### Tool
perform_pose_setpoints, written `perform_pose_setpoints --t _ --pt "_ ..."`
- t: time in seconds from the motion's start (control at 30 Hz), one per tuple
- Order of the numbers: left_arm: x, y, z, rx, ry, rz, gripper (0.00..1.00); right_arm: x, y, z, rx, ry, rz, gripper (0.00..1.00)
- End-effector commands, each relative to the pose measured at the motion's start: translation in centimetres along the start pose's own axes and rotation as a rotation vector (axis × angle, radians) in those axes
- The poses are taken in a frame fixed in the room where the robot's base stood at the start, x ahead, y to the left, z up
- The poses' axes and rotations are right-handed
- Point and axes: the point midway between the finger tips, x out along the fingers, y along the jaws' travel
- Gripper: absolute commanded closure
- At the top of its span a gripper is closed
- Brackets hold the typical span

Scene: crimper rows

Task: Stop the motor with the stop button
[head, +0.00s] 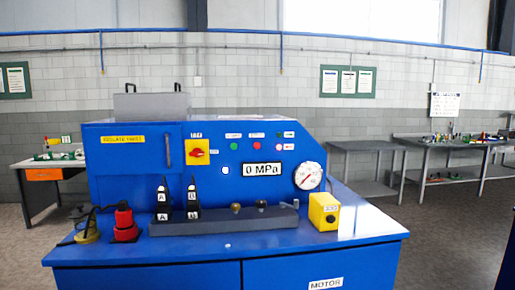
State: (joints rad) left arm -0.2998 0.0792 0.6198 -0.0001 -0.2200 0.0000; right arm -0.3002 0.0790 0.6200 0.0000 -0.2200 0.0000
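A blue machine (140,180) fills the middle of the head view. On its upright panel a red button (257,145) sits under a small red label too small to read; it looks like the stop button. A green button (233,146) is just left of it, under a green label. A small bright white lamp (225,170) glows below the buttons. A display (262,169) reads 0 MPa. A MOTOR label (325,284) is on the front below the worktop. Neither of my grippers is in view, and nothing covers the buttons.
A red-and-yellow rotary switch (197,152) is left of the buttons; a round gauge (308,175) is to the right. Black cones (193,196), a dark bar (225,220), a red plug (125,224) and a yellow box (324,211) stand on the worktop. Its front strip is clear.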

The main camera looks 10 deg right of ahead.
Motion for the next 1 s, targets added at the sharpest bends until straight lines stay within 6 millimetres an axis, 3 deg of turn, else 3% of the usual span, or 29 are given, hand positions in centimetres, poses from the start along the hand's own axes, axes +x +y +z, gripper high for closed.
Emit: perform_pose_setpoints --t 0.03,0.23,1.0 --pt "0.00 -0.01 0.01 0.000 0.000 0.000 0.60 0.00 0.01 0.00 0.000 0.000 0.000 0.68" --pt "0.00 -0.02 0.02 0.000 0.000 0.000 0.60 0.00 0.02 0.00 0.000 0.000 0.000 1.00" --pt "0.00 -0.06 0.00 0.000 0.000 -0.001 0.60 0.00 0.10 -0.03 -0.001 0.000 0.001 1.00"
